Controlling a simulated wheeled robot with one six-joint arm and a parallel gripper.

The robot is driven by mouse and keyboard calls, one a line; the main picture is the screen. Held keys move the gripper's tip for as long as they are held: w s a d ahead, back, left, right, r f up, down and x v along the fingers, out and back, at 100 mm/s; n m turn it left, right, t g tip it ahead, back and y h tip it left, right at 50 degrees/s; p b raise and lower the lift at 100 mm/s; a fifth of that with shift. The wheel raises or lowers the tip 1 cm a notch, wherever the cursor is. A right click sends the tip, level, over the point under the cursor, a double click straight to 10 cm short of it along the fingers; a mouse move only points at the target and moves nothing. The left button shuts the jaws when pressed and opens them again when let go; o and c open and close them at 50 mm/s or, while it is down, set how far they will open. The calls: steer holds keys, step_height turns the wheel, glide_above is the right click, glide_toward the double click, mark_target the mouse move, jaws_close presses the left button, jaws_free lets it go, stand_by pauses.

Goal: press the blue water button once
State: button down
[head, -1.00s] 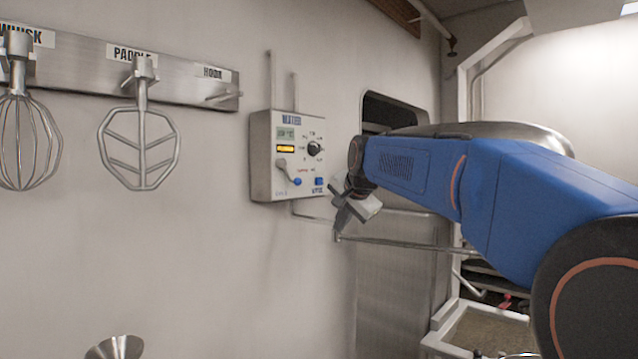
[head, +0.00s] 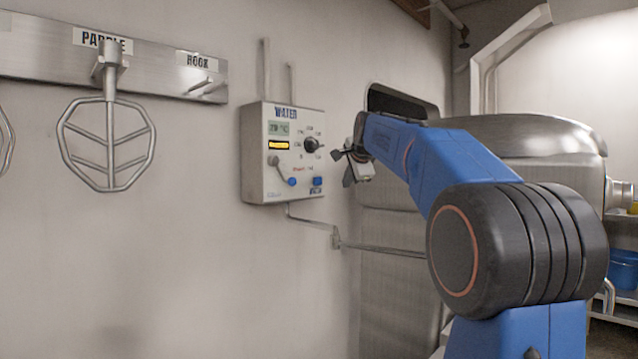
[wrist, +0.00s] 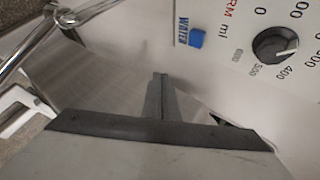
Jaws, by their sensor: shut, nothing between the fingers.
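The blue water button (head: 317,181) is a small square at the lower right of the grey water panel (head: 257,165), with its label beneath. In the wrist view the blue button (wrist: 197,38) shows at the upper middle, beside the word WATER. My gripper (head: 347,165) is shut and empty, to the right of the panel and apart from it. In the wrist view its closed fingertips (wrist: 160,80) point toward the panel side, lower and to the left of the button. Nothing hides the button.
The panel also has a black dial (head: 311,145) and a lever with a blue round end (head: 292,181) left of the button. A pipe (head: 334,238) runs below. A paddle (head: 108,140) hangs on the left rack.

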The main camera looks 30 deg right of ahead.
glide_toward(321, 184)
steer(key=shift+w+d+f, duration=0.45)
steer(key=shift+w+f, duration=0.35)
steer(key=shift+w+d+f, duration=0.5)
steer(key=shift+w+f, duration=0.3)
steer(key=shift+w, duration=0.2)
stand_by(1.3)
steer(key=shift+w+a, duration=0.1)
steer(key=shift+w, duration=0.1)
steer(key=shift+w+a, duration=0.2)
steer(key=shift+w, duration=0.25)
stand_by(1.0)
stand_by(0.3)
steer(key=shift+s+d, duration=0.3)
steer(key=shift+s, duration=0.55)
steer(key=shift+s, duration=0.1)
steer(key=shift+s+d, duration=0.3)
steer(key=shift+s, duration=0.45)
steer(key=shift+s+d, duration=0.3)
steer(key=shift+s, duration=0.45)
steer(key=shift+s+d, duration=0.3)
steer(key=shift+s, duration=0.45)
